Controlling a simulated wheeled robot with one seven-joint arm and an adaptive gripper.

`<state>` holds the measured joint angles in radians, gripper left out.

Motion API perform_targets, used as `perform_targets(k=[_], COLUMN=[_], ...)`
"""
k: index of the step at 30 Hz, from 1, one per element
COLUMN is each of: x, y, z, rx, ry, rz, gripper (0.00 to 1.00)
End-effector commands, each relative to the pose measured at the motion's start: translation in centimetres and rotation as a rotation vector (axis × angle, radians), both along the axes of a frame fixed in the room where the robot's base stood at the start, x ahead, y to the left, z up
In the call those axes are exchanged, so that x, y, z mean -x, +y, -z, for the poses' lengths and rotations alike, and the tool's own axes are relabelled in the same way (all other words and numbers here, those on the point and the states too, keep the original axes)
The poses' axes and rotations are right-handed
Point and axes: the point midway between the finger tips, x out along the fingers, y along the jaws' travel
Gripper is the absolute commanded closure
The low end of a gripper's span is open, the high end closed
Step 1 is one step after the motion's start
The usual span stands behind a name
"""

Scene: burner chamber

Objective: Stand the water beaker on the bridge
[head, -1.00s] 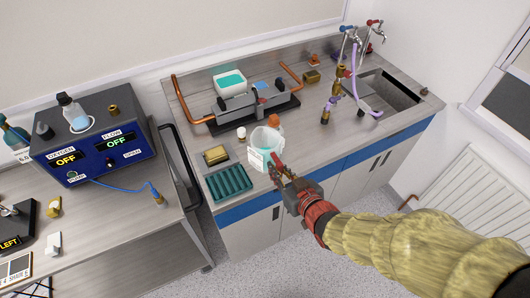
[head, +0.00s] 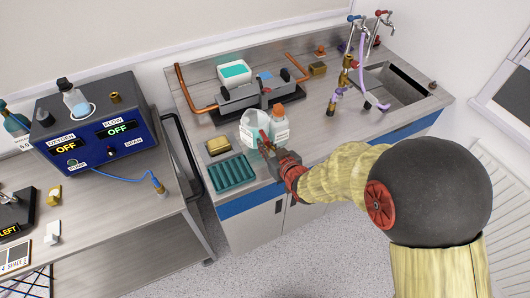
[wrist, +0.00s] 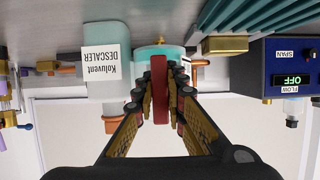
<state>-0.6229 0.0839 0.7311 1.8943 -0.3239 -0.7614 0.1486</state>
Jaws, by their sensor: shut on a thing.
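The water beaker (head: 251,128) is clear with pale teal liquid, on or just above the bench; I cannot tell which. My gripper (head: 266,142) is shut on its near side, and the beaker looks roughly upright. In the wrist view, which is upside down, the teal-tinted beaker (wrist: 160,50) is partly hidden behind my closed fingers (wrist: 160,68) and a red upright strip between them. The likely bridge is the grey apparatus (head: 236,103) on a black base between two copper pipes, behind the beaker.
The orange-capped descaler bottle (head: 279,123) stands close at the beaker's right; it shows in the wrist view (wrist: 107,80). A teal rack (head: 233,172) and a yellow-topped block (head: 218,146) are at left. A white tub (head: 233,73) stands behind the apparatus. Taps and a sink (head: 395,82) are at right.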

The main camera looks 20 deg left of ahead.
Motion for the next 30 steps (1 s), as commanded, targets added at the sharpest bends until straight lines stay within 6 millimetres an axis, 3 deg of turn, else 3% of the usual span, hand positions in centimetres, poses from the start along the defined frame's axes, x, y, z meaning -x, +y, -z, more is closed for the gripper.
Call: perform_targets(k=[5, 12, 24, 25, 30], x=[-0.5, -0.6, -0.6, -0.6, -0.5], y=[0.4, 0.5, 0.5, 0.4, 0.5], z=[0.7, 3.8, 4.2, 4.3, 4.1], rx=[-0.001, -0.001, -0.002, 0.0, 0.0], ry=[-0.001, 0.001, -0.001, 0.0, 0.0], rz=[0.0, 0.0, 0.0, 0.0, 0.0], gripper=[1.0, 1.0, 1.0, 0.87, 0.77])
